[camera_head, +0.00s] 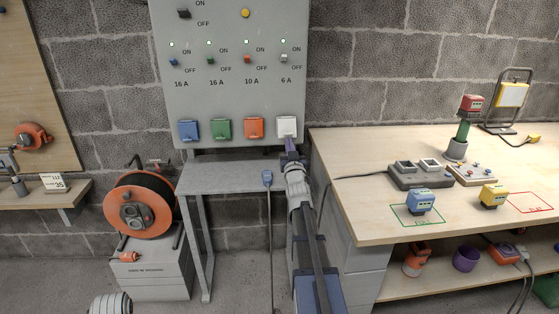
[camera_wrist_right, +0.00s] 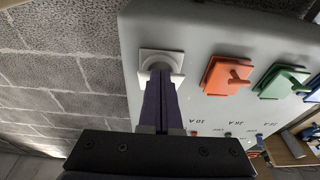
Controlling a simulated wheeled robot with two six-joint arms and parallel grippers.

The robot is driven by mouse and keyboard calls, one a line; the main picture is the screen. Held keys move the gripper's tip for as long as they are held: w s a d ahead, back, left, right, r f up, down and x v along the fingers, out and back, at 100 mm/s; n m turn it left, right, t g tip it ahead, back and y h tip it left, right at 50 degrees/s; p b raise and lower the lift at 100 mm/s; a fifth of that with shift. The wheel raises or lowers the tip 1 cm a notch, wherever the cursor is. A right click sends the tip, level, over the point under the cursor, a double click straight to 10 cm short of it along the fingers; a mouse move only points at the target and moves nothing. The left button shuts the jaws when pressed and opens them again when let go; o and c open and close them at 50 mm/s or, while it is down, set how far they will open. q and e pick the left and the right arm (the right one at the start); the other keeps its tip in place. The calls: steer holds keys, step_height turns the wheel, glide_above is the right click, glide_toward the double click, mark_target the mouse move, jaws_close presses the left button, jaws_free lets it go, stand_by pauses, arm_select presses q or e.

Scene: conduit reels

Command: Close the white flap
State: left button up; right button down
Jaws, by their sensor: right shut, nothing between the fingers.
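The white flap (camera_head: 287,125) is at the right end of the row of colored flaps low on the grey panel. In the right wrist view its square white fitting (camera_wrist_right: 147,55) shows a rounded grey shape in the middle, partly hidden by my fingers. My right gripper (camera_head: 290,146) is shut and empty, with its tips at the lower edge of the white flap. In the right wrist view the purple fingers (camera_wrist_right: 160,72) reach onto the fitting. I cannot tell whether they touch it, or how far the flap stands open. My left gripper is not in view.
The orange flap (camera_head: 254,128), green flap (camera_head: 222,129) and blue flap (camera_head: 189,130) sit left of the white one. A narrow grey shelf (camera_head: 225,178) is below. The wooden workbench (camera_head: 350,150) stands right of my arm.

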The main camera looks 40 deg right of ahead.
steer(key=w+f+t+b, duration=0.1)
steer(key=b, duration=0.1)
steer(key=w+d+t+h+b, duration=0.1)
steer(key=b, duration=0.2)
steer(key=shift+w+d+f+h+b, duration=0.15)
steer(key=shift+d+f+h+b, duration=0.15)
steer(key=shift+f, duration=0.05)
steer(key=shift+w+d, duration=0.1)
steer(key=shift+f, duration=0.1)
stand_by(0.4)
steer(key=b+v, duration=0.3)
steer(key=v, duration=0.4)
steer(key=shift+s+f, duration=0.2)
steer(key=shift+s, duration=0.1)
steer(key=shift+w+a, duration=0.1)
steer(key=shift+a, duration=0.15)
